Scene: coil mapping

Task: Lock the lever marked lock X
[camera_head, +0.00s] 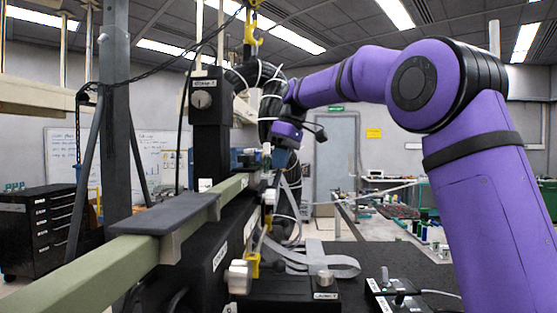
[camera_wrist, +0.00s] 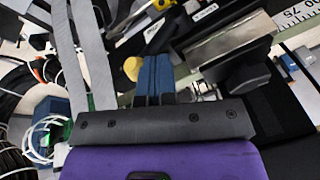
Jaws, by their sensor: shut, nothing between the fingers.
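I cannot pick out the lever marked lock X for certain, as the small white labels are too small to read. A pale knob (camera_head: 240,276) stands beside a yellow part (camera_head: 252,265) at the front of the black machine (camera_head: 205,275). Another pale knob (camera_head: 270,196) sits farther along it. My gripper (camera_head: 280,157) is above the far part of the rail. In the wrist view my gripper's blue fingers (camera_wrist: 153,78) are together with nothing between them. A round yellow knob (camera_wrist: 132,68) lies just left of the fingers, and a metal block (camera_wrist: 232,40) lies to their right.
A green rail (camera_head: 85,272) with a dark pad (camera_head: 165,216) runs along the left. Grey ribbon straps (camera_head: 315,262) lie loose beside the machine. A black switch box (camera_head: 400,292) is at the front right. Cables and a dark column (camera_head: 208,130) stand near my gripper.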

